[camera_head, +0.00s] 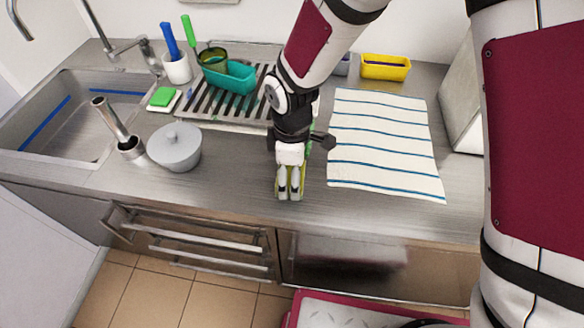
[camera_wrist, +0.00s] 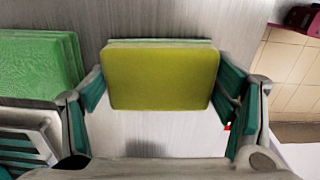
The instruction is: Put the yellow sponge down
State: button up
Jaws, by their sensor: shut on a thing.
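The yellow sponge (camera_wrist: 160,77) fills the middle of the wrist view, a rounded block with a paler green layer along its far edge. My gripper (camera_wrist: 160,100) is shut on it, one finger at each side. In the head view my gripper (camera_head: 290,190) points down over the front part of the steel counter (camera_head: 235,190), left of the striped towel. There the sponge (camera_head: 303,172) is mostly hidden behind the fingers, with only a yellow-green edge showing. I cannot tell whether the sponge touches the counter.
A striped towel (camera_head: 385,145) lies right of my gripper. A lidded grey pot (camera_head: 175,150) stands left, near the sink (camera_head: 60,115). A drying rack (camera_head: 225,105) with a teal bin (camera_head: 230,78) is behind. A green block (camera_wrist: 35,62) shows left in the wrist view. The counter's front edge is close.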

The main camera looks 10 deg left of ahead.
jog(key=shift+f, duration=0.15)
jog(key=shift+f, duration=0.1)
jog(key=o, duration=1.1)
jog(key=r, duration=0.9)
jog(key=r+b, duration=0.1)
jog(key=r, duration=0.3)
jog(key=shift+s+d+r, duration=0.15)
jog(key=shift+d+r, duration=0.1)
jog(key=shift+r, duration=0.15)
